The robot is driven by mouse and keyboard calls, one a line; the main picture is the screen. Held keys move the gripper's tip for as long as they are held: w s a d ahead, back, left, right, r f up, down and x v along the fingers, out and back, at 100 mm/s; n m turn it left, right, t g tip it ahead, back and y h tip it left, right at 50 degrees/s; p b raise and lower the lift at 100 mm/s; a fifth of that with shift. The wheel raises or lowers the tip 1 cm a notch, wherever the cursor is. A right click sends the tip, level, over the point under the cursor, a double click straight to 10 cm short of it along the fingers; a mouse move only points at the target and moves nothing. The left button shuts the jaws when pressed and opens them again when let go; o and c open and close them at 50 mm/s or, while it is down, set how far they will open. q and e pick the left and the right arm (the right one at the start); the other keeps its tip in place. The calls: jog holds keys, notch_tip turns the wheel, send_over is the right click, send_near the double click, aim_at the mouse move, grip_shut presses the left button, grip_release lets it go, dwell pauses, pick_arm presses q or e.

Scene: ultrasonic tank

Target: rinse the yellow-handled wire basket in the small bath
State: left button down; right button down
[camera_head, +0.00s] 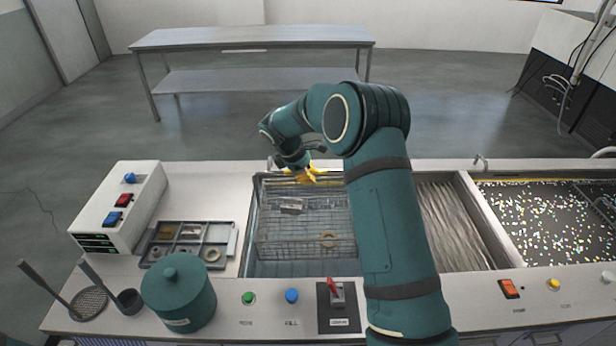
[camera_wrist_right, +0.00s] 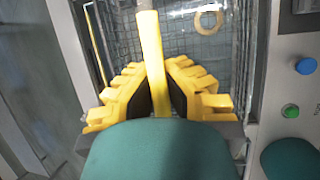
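The wire basket (camera_head: 275,248) is in the left bath (camera_head: 290,269), and I cannot tell how deep it sits. It holds a small metal block (camera_head: 291,206) and a tan ring (camera_head: 329,240); the ring also shows in the right wrist view (camera_wrist_right: 208,20). My right gripper (camera_head: 305,175) is at the bath's far edge. Its yellow fingers (camera_wrist_right: 158,88) close from both sides on the basket's yellow handle (camera_wrist_right: 149,35). My right forearm hides the bath's right side. My left gripper is not in view.
Right of my arm are a bath with a rippled surface (camera_head: 450,225) and a speckled one (camera_head: 550,225). Left of the basket are a parts tray (camera_head: 218,231), a switch box (camera_head: 125,205) and a teal lidded pot (camera_head: 178,295). Buttons line the front edge.

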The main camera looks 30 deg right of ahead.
jog(key=shift+r+p, duration=1.4)
jog(key=shift+r, duration=0.8)
dwell(4.4)
